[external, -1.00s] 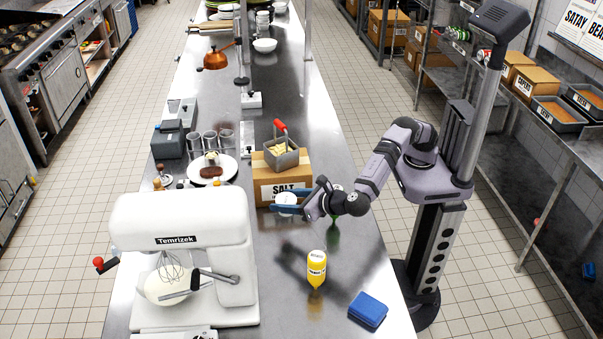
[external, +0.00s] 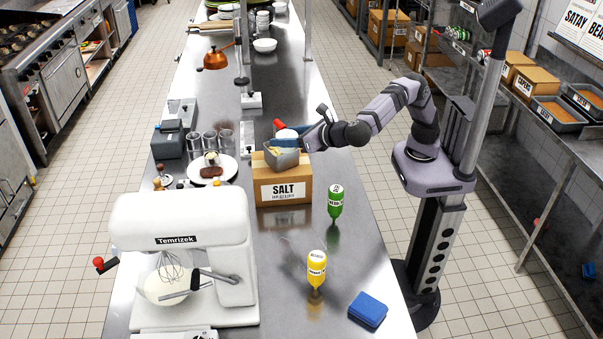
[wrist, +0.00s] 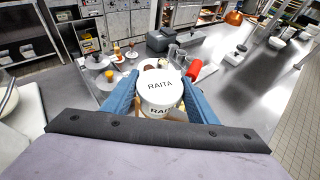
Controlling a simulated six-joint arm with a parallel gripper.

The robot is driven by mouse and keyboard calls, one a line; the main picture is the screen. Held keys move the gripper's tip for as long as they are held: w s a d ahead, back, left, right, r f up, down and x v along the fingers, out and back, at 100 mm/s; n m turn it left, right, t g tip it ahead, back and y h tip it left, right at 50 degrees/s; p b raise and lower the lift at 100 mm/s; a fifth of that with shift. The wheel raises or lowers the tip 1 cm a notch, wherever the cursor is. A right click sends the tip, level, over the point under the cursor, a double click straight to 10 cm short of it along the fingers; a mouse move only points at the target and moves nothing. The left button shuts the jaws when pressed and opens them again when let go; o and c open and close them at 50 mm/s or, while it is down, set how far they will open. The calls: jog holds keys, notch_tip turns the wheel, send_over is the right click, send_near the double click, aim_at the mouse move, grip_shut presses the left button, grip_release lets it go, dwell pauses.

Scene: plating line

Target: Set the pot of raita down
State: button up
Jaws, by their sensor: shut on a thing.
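The pot of raita (wrist: 160,88) is a white tub with a white lid marked RAITA. My gripper (wrist: 161,98) is shut on it, with a blue finger on either side. The pot looks upright and clear of the counter. I cannot tell how far it is from the basket.
The salt box (external: 286,190) carries the metal basket of fries (external: 283,160) with a red handle. A plate with dark food (external: 212,182) stands to its left. A green bottle (external: 336,203), yellow bottle (external: 316,268), blue sponge (external: 368,309) and mixer (external: 180,235) are nearer.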

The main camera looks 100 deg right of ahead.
jog(key=s+d+r+b, duration=0.25)
jog(key=d+r, duration=0.35)
jog(key=d, duration=0.7)
jog(key=s+d+f+b, duration=0.3)
jog(key=d+f+b, duration=0.3)
jog(key=d+f, duration=0.4)
jog(key=s+d+f+b, duration=0.3)
jog(key=d+f+b, duration=0.4)
jog(key=f, duration=0.5)
jog(key=shift+m+g, duration=0.3)
jog(key=shift+d+f+b, duration=0.15)
jog(key=shift+f+b, duration=0.2)
jog(key=shift+f, duration=2)
jog(key=shift+d+f+b, duration=0.1)
jog(key=shift+f+b, duration=0.2)
jog(key=shift+f, duration=2.05)
jog(key=shift+f, duration=0.15)
jog(key=o, duration=0.7)
jog(key=shift+f, duration=0.1)
jog(key=shift+c, duration=0.2)
jog(key=o, duration=0.4)
